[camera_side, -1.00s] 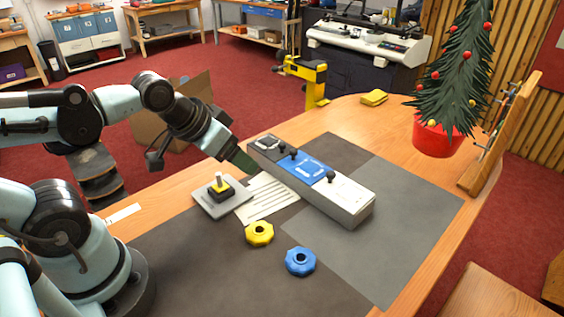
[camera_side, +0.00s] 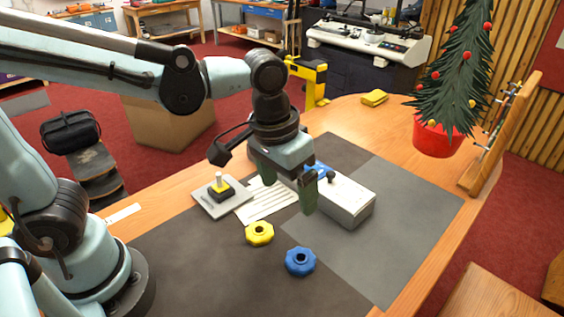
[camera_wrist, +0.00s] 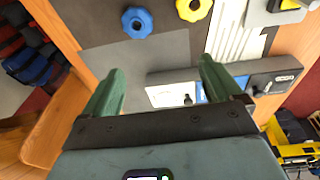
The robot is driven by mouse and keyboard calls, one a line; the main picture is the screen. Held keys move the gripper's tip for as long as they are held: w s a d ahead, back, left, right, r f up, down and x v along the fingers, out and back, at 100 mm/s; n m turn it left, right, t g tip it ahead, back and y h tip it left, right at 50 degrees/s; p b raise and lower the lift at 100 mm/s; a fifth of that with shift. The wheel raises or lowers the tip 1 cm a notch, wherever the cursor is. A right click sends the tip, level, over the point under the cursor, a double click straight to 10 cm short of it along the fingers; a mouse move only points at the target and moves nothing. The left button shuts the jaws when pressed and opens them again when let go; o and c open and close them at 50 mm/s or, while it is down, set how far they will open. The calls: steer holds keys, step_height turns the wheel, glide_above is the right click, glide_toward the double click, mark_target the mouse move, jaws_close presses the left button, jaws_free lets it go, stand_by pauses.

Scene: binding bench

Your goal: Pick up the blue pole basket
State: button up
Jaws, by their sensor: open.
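A blue eight-sided piece with a round hole (camera_side: 300,262), the only loose blue object I see, lies flat on the dark mat. It also shows at the top of the wrist view (camera_wrist: 137,22). A yellow piece of like shape (camera_side: 259,233) lies to its upper left. My gripper (camera_side: 290,194) is open, green fingers apart and pointing down, above the long box and behind both pieces. In the wrist view, my gripper (camera_wrist: 161,68) has nothing between its fingers. The blue piece lies beyond the fingertips, clear of them.
A long grey-white box (camera_side: 346,203) with dark knobs lies under my gripper, partly hidden by it. A plate with a short post and a yellow-black base (camera_side: 220,192) stands left. A slatted white panel (camera_side: 266,203) lies between. The mat right of the blue piece is clear.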

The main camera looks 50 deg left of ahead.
steer(key=g, duration=0.2)
glide_above(301, 253)
steer(key=d, duration=0.1)
steer(key=f, duration=0.1)
steer(key=shift+y, duration=0.4)
steer(key=shift+s+a+f, duration=0.1)
steer(key=shift+s+f, duration=0.1)
steer(key=shift+f, duration=2.9)
steer(key=shift+s+f, duration=0.2)
steer(key=shift+f, duration=2.85)
steer(key=c, duration=1.1)
